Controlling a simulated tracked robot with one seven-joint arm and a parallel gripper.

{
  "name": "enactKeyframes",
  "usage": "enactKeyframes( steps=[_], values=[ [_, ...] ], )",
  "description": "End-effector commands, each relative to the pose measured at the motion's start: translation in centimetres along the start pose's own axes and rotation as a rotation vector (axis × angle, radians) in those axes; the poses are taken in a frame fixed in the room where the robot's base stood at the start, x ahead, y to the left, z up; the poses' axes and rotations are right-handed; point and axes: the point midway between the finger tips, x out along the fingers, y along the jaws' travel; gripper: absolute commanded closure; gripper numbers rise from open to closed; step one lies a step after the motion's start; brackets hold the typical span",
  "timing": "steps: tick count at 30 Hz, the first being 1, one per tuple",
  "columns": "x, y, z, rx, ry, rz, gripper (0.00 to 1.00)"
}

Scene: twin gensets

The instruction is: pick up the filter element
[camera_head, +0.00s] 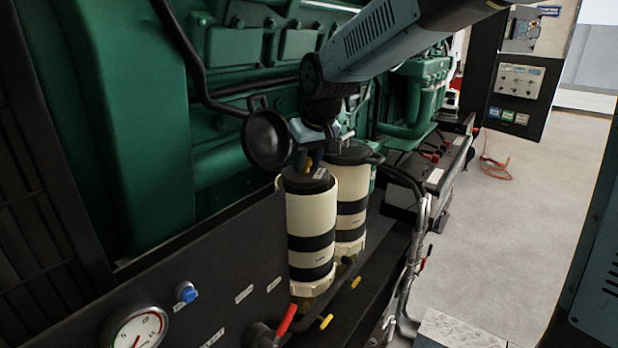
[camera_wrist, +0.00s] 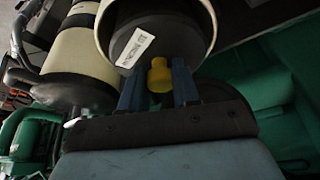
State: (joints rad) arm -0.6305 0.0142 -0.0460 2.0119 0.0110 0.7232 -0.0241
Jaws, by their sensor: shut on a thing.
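Two cream cylinders with black bands and black tops stand side by side in front of the green engine. The nearer one, which I take as the filter element (camera_head: 311,215), is upright, with a cream collar at its foot. My gripper (camera_wrist: 159,84) is at its top, its blue fingers closed about a yellow knob (camera_wrist: 160,75) by the black, labelled end. The second filter (camera_head: 350,228) stands just behind; it also shows in the wrist view (camera_wrist: 76,52). I cannot tell whether the held filter is lifted off its seat.
A black round cup-like part (camera_head: 268,140) is close left of my gripper. A red-handled valve (camera_head: 286,321) and yellow-tipped levers are below the filters. A gauge (camera_head: 134,329) is on the dark panel at lower left. Pipes (camera_head: 419,225) run to the right; open floor (camera_head: 500,235) lies beyond.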

Motion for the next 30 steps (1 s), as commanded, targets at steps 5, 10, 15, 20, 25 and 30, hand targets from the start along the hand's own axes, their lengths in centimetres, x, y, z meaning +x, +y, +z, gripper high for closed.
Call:
enactKeyframes(
  steps=[5, 10, 15, 20, 25, 30],
  values=[
    [-4.6, 0.0, -2.0, 0.0, 0.008, 0.001, 1.0],
    [-9.0, 0.0, -3.8, 0.0, 0.007, 0.0, 1.0],
    [-13.3, 0.0, -5.6, 0.0, 0.007, 0.0, 1.0],
    [-16.9, 0.0, -7.0, 0.0, 0.006, 0.0, 1.0],
    [-19.7, 0.0, -8.2, 0.0, 0.004, 0.0, 1.0],
    [-21.4, -0.1, -8.9, -0.001, 0.002, 0.0, 1.0]
  ],
)
